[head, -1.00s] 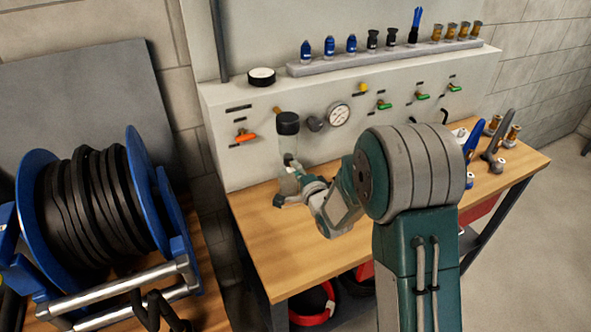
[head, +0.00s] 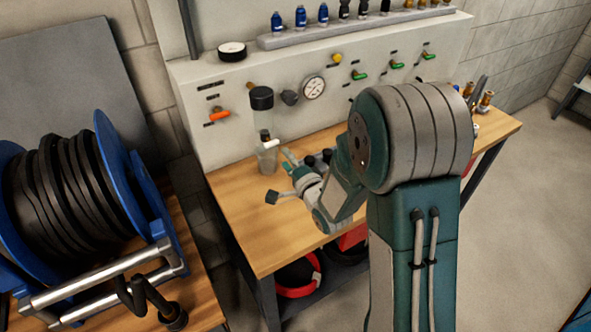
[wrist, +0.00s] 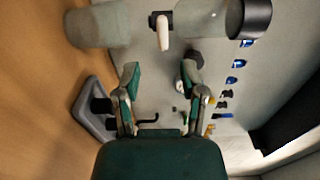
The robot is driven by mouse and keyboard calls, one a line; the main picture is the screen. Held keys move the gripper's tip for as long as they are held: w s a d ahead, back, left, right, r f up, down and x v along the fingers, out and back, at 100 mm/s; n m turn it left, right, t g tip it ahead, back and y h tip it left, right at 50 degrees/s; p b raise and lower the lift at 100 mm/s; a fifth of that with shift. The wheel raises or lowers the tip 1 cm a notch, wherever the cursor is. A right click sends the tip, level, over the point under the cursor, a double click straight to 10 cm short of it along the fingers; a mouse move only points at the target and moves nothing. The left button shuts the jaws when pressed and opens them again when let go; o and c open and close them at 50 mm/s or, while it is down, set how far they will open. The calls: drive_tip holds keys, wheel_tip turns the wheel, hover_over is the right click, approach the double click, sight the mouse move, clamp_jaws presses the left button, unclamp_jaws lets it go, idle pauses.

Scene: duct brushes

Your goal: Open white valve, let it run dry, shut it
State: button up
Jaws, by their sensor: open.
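The white valve lever (head: 272,143) sits on a small black fitting under a clear bowl with a black cap (head: 262,97) on the grey panel. It points right in the head view. In the wrist view the white lever (wrist: 163,32) lies ahead of my fingers, between the bowl (wrist: 205,18) and a clear jar. The clear jar (head: 267,160) stands on the bench below the valve; it also shows in the wrist view (wrist: 97,27). My gripper (head: 281,180) is open and empty, to the right and front of the jar, apart from the lever. Liquid flow cannot be made out.
A gauge (head: 314,88), an orange-handled valve (head: 219,115) and green-handled valves (head: 360,76) line the panel. Fittings stand on the shelf (head: 330,33) above. A blue hose reel (head: 120,170) is at left. The wooden bench (head: 240,220) is clear in front of the jar.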

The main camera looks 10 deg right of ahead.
drive_tip(key=v, duration=0.5)
idle(0.3)
drive_tip(key=s+d+r+n+g+h, duration=0.4)
drive_tip(key=s+d+r+n+h, duration=0.15)
drive_tip(key=r, duration=0.25)
drive_tip(key=s+r+n+g, duration=0.2)
drive_tip(key=s+n+g, duration=0.1)
drive_tip(key=s, duration=0.6)
drive_tip(key=s+d+r+n+g+h, duration=0.1)
drive_tip(key=s+n+g, duration=0.3)
drive_tip(key=s, duration=0.6)
drive_tip(key=shift+s+d+r+n, duration=0.25)
drive_tip(key=shift+s+r+n, duration=0.1)
drive_tip(key=shift+r+n, duration=0.15)
drive_tip(key=shift+h, duration=0.25)
idle(0.3)
